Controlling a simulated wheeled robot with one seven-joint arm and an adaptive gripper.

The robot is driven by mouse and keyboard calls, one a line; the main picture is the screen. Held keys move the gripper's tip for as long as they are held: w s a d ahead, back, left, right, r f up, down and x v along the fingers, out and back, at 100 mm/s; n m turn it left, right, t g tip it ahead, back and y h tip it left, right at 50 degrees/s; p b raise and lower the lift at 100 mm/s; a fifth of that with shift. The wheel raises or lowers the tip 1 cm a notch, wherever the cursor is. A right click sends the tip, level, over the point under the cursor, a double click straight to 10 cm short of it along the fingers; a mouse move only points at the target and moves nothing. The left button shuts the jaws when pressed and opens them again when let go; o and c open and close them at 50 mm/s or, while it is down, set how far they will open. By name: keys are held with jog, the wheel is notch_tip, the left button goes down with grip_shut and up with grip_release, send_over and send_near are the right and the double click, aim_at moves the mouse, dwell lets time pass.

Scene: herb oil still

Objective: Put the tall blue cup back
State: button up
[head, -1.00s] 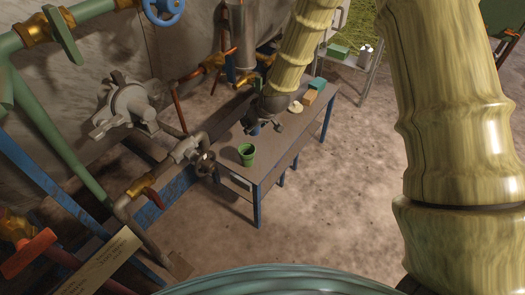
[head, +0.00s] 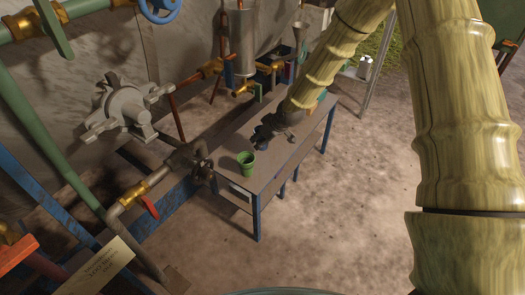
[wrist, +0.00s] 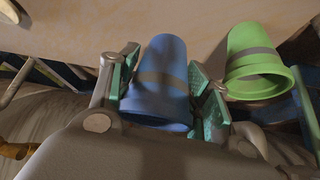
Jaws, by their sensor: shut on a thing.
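In the wrist view the tall blue cup (wrist: 160,75) is between the two green-padded fingers of my gripper (wrist: 165,95). The gripper is shut on it. The cup's narrow end points away from the camera, and its wider end is partly hidden by the gripper. In the head view my gripper (head: 264,137) is over the narrow table (head: 262,172), and the blue cup is hard to make out against the dark fingers. I cannot tell whether the cup touches the table.
A green cup (head: 246,163) stands near the table's front corner, close to my gripper; it also shows right of the blue cup in the wrist view (wrist: 254,62). Pipes and a valve (head: 188,160) crowd the table's left side. Open floor (head: 350,210) lies to the right.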

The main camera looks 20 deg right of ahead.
aim_at(262, 148)
jog(key=shift+f+b, duration=0.55)
jog(key=shift+f, duration=2)
jog(key=shift+f, duration=0.15)
jog(key=o, duration=1.2)
jog(key=shift+o, duration=0.2)
jog(key=shift+r, duration=0.25)
jog(key=p+v, duration=0.2)
jog(key=v, duration=0.9)
jog(key=shift+s+r+p, duration=0.25)
jog(key=shift+r+p, duration=0.05)
jog(key=shift+p, duration=0.1)
